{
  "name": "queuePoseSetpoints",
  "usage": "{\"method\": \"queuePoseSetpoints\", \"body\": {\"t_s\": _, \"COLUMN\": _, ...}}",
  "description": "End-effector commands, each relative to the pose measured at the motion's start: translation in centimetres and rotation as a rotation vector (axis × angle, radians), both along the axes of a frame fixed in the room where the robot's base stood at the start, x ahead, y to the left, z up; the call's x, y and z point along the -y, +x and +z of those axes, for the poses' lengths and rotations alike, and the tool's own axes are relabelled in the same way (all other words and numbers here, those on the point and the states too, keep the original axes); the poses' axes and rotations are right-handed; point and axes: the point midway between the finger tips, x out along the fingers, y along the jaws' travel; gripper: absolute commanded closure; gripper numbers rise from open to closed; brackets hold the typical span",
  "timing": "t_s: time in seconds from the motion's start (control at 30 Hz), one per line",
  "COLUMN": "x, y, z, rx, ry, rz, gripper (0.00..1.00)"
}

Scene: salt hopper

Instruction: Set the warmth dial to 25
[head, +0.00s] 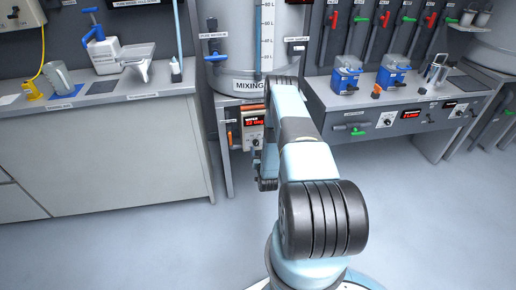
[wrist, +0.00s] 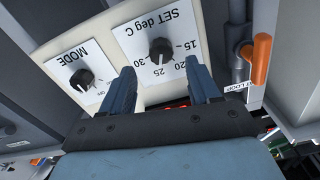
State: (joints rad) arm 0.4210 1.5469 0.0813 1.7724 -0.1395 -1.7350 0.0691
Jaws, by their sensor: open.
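The warmth dial is a black knob (wrist: 161,50) on a white plate lettered "SET deg C", with marks 15, 20, 25 and 30, seen roughly upside down in the wrist view. Its exact pointer direction is too small to tell. My gripper (wrist: 160,66) is open, its two blue fingers apart on either side of the dial's line; I cannot tell how far the tips are from the panel. Nothing is between the fingers. In the head view the dial's control box (head: 253,132) with a red display stands below the mixing vessel, partly hidden by my arm.
A second black knob (wrist: 82,80) on a plate lettered "MODE" is beside the dial. An orange-handled lever (wrist: 261,58) is at the right in the wrist view. Counters stand left (head: 110,95) and right (head: 400,105) of the vessel. The floor in front is clear.

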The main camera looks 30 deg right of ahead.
Motion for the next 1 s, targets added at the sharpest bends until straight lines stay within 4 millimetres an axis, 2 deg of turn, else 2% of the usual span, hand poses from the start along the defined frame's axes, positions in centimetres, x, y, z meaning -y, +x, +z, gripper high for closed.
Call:
{"method": "queuePoseSetpoints", "body": {"t_s": 0.2, "x": -1.2, "y": -4.3, "z": -0.1, "rx": -0.003, "ry": 0.001, "rz": 0.000, "gripper": 0.39}}
{"method": "queuePoseSetpoints", "body": {"t_s": 0.4, "x": -2.0, "y": -7.1, "z": -0.2, "rx": -0.003, "ry": 0.001, "rz": 0.000, "gripper": 0.39}}
{"method": "queuePoseSetpoints", "body": {"t_s": 0.6, "x": -2.3, "y": -8.3, "z": -0.1, "rx": -0.001, "ry": 0.000, "rz": -0.001, "gripper": 0.39}}
{"method": "queuePoseSetpoints", "body": {"t_s": 1.0, "x": -2.3, "y": -8.4, "z": -0.1, "rx": -0.001, "ry": 0.000, "rz": -0.001, "gripper": 0.39}}
